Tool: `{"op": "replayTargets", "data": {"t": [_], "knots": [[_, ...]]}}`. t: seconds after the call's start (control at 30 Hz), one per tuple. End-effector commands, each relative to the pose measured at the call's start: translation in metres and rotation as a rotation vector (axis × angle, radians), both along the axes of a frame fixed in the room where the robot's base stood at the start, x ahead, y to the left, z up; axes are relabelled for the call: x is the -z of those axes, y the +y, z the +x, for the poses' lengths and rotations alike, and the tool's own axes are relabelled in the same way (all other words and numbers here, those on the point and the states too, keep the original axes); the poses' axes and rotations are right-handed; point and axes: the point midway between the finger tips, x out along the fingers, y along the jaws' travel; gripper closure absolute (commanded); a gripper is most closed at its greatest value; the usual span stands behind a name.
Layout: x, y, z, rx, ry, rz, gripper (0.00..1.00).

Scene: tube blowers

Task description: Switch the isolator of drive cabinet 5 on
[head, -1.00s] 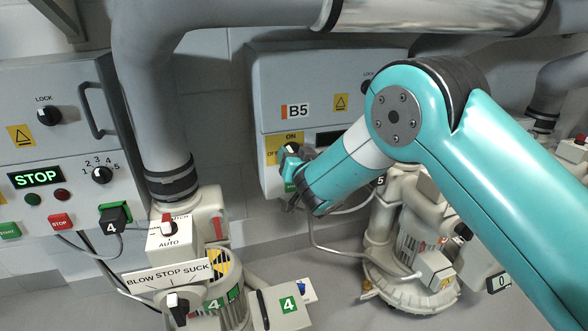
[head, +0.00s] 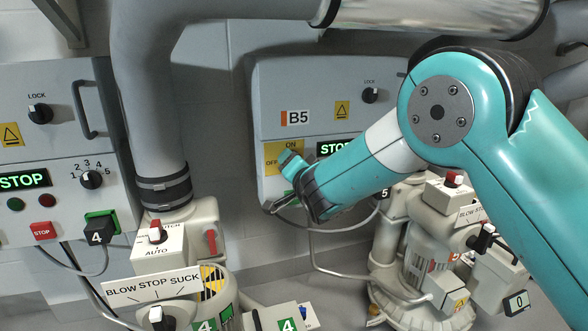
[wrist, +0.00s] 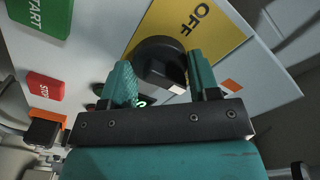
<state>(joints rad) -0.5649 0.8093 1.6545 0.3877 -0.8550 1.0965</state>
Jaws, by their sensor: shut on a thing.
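Drive cabinet 5 is the grey box marked B5 (head: 284,118) in the middle of the head view. Its yellow ON/OFF plate (head: 271,157) is partly hidden behind my gripper (head: 290,178). In the wrist view the black isolator knob (wrist: 158,58) sits on the yellow plate (wrist: 222,25), with OFF at the upper right. My gripper (wrist: 161,75) has one teal finger on each side of the knob and is shut on it. The cabinet's display (head: 331,148) shows green letters of STOP, partly covered by my arm.
A red STOP button (wrist: 45,87) and a green START button (wrist: 40,17) are on the same panel. Cabinet 4 (head: 55,120) stands at the left with its own lit STOP display. Blower 4 (head: 165,255) and blower 5 (head: 415,265) stand below. A thick grey pipe (head: 150,95) runs down between the cabinets.

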Motion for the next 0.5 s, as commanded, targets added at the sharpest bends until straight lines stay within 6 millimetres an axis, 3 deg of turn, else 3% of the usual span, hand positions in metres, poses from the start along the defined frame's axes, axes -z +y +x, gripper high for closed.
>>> {"op": "replayTargets", "data": {"t": [0.33, 0.37, 0.43, 0.5], "knots": [[-0.0010, -0.0002, 0.0005, 0.000, 0.001, 0.006, 0.68], [-0.0010, -0.0002, 0.0005, 0.000, 0.001, 0.006, 0.40], [-0.0010, -0.0002, 0.0005, 0.000, 0.001, 0.006, 0.24], [-0.0008, -0.0001, 0.0004, 0.000, 0.000, 0.005, 0.19]]}}
